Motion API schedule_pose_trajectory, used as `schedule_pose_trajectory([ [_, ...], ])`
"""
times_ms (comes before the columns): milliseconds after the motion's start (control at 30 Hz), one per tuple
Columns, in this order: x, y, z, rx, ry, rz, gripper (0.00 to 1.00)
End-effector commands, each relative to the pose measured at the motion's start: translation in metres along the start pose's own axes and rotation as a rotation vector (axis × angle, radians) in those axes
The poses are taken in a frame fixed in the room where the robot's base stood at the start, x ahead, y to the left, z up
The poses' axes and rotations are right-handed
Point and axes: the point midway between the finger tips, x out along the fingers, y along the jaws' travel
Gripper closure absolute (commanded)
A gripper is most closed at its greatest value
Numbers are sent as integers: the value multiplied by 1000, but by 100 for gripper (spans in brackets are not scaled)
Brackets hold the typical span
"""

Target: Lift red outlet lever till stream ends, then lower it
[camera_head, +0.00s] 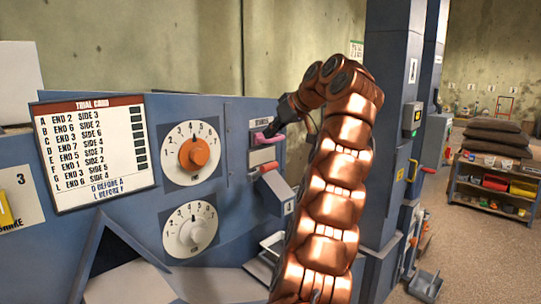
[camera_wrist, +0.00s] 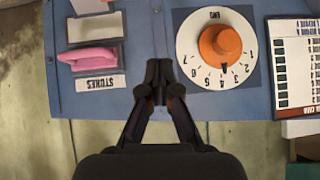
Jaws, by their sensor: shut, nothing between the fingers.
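A red-ended lever (camera_head: 267,164) sticks out of the blue panel in the head view, just above a grey spout-like block (camera_head: 275,191). I cannot read a label for it, and no stream shows. My gripper (camera_wrist: 158,72) is shut and empty in front of the panel, between the pink handle and the orange dial. In the head view, its dark fingers (camera_head: 286,116) are partly hidden by my copper arm, near the pink handle.
An orange dial (camera_head: 193,153) and a white dial (camera_head: 190,230) are on the panel, left of the levers. A trial card (camera_head: 92,150) hangs farther left. A blue column (camera_head: 390,120) stands right of my arm. A shelf (camera_head: 490,190) with sacks stands farther right.

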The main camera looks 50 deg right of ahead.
Motion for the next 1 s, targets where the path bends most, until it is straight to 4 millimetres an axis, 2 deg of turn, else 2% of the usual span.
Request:
schedule_pose_trajectory([
  [33, -7, 14, 1, -6, 8, 26, 100],
  [100, -12, 23, 2, -17, 16, 44, 100],
  [267, -19, 34, 3, -30, 27, 66, 100],
  [367, -15, 35, 2, -32, 30, 68, 100],
  [1000, 80, 41, 0, -30, 29, 68, 100],
])
